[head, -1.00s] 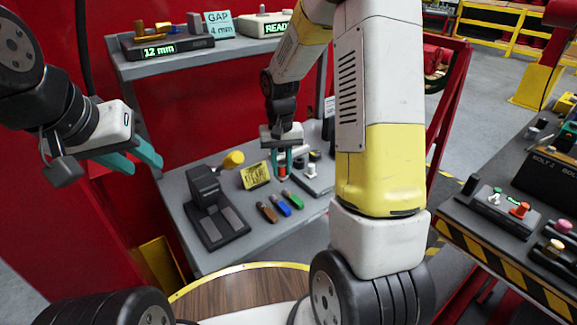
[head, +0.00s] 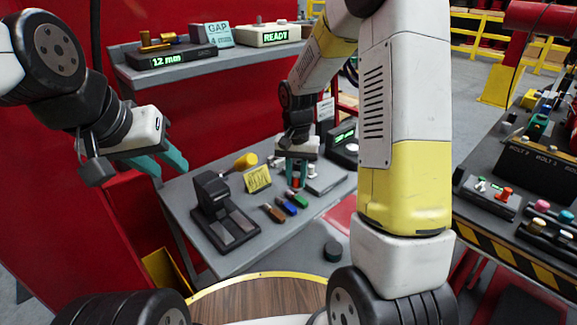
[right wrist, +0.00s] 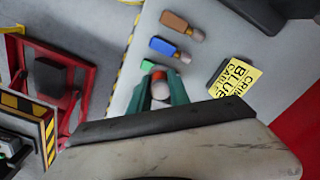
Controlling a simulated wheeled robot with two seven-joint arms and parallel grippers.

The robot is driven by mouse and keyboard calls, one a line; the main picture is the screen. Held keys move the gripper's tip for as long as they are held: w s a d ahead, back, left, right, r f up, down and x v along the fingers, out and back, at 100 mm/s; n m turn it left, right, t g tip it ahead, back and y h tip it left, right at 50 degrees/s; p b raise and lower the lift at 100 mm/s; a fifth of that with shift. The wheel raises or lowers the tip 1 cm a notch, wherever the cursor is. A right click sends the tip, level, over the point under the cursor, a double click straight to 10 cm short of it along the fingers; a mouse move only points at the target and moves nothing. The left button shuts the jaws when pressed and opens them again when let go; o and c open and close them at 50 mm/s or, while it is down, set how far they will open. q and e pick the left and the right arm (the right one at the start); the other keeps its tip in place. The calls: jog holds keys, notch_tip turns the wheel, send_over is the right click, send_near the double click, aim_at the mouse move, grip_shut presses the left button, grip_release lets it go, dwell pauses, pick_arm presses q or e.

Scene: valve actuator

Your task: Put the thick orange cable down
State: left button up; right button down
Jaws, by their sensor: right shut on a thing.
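My right gripper (head: 296,183) is shut on a small piece with an orange-red part and a pale rounded part (right wrist: 160,91), seemingly the thick orange cable; the fingers hide much of it. The gripper points down over the grey table, close to a green cable piece (head: 299,200). A blue piece (head: 287,206) and an orange-brown piece (head: 272,213) lie beside the green one. In the right wrist view the orange-brown piece (right wrist: 173,21) and blue piece (right wrist: 163,46) lie beyond the fingertips. My left gripper (head: 170,170) is open and empty, left of the table.
A yellow sign (head: 257,179) about the blue cable stands behind the pieces.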

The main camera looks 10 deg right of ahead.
aim_at(294, 176)
jog(key=w, duration=0.6)
jog(key=shift+d+f, duration=0.3)
jog(key=shift+w+f, duration=0.1)
jog(key=shift+f, duration=1.65)
jog(key=c, duration=1.2)
grip_release()
jog(key=shift+f, duration=0.15)
